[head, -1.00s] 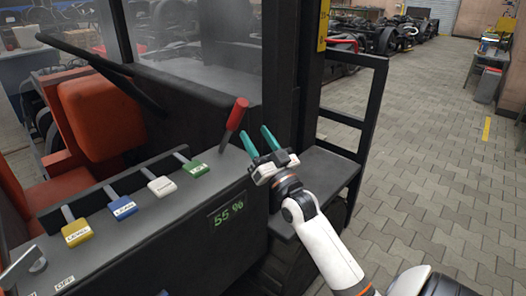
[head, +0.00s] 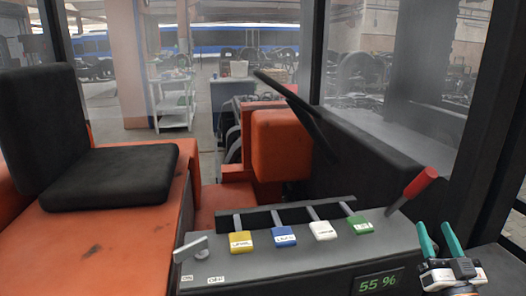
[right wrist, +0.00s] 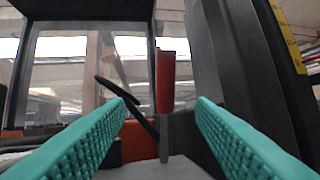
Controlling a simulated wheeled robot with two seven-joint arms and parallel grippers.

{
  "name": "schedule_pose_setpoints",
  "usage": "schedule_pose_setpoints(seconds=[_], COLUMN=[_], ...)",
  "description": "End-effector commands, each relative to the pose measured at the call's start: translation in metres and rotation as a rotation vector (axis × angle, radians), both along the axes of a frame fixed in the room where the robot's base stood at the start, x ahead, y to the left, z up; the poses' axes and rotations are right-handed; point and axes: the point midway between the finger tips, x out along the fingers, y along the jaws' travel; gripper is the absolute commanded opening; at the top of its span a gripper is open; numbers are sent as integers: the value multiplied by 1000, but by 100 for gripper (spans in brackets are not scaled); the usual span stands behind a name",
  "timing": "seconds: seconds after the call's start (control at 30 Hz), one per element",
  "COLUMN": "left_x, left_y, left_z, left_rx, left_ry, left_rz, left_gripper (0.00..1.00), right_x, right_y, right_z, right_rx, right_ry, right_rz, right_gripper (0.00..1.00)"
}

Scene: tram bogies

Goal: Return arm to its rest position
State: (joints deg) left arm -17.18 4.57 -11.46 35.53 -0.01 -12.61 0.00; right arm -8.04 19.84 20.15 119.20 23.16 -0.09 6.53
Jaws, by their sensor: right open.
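My right gripper (head: 438,240) shows at the lower right of the head view, its two teal fingers apart and empty. It is to the right of the red-handled lever (head: 412,190) on the grey control console (head: 290,262). In the right wrist view the teal fingers (right wrist: 158,125) stand open on either side, with the red lever handle (right wrist: 165,80) beyond them, between them in the picture. I cannot tell the gap to the lever, but nothing is held. The left gripper is not in view.
The console carries yellow (head: 240,241), blue (head: 284,236), white (head: 323,230) and green (head: 361,224) labelled levers, a small grey handle (head: 192,249) and a display (head: 378,284) reading 55 %. A black seat (head: 110,175) is at left. A dark frame post (head: 490,130) stands at right.

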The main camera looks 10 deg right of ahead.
Motion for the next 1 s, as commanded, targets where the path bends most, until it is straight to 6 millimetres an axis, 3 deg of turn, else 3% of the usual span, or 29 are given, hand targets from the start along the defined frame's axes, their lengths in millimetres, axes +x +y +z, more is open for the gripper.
schedule_pose_setpoints(seconds=[0.17, 0.27, 0.4, 0.5, 0.7, 0.9, 0.97, 1.0], left_x=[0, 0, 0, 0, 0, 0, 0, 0], left_y=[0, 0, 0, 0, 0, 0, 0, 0], left_z=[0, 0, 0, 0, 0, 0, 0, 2], left_rx=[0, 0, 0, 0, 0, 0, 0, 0], left_ry=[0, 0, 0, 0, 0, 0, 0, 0], left_rz=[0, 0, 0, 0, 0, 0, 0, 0], left_gripper=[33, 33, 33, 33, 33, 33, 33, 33], right_x=[0, -18, -65, -103, -169, -227, -241, -234], right_y=[53, 90, 136, 158, 186, 204, 207, 206], right_z=[-80, -137, -205, -237, -270, -282, -287, -298], right_rx=[-16, -39, -75, -98, -133, -156, -162, -163], right_ry=[349, 607, 954, 1160, 1453, 1680, 1736, 1735], right_rz=[59, 97, 146, 172, 206, 234, 239, 238], right_gripper=[50, 50, 50, 50, 50, 50, 50, 50])
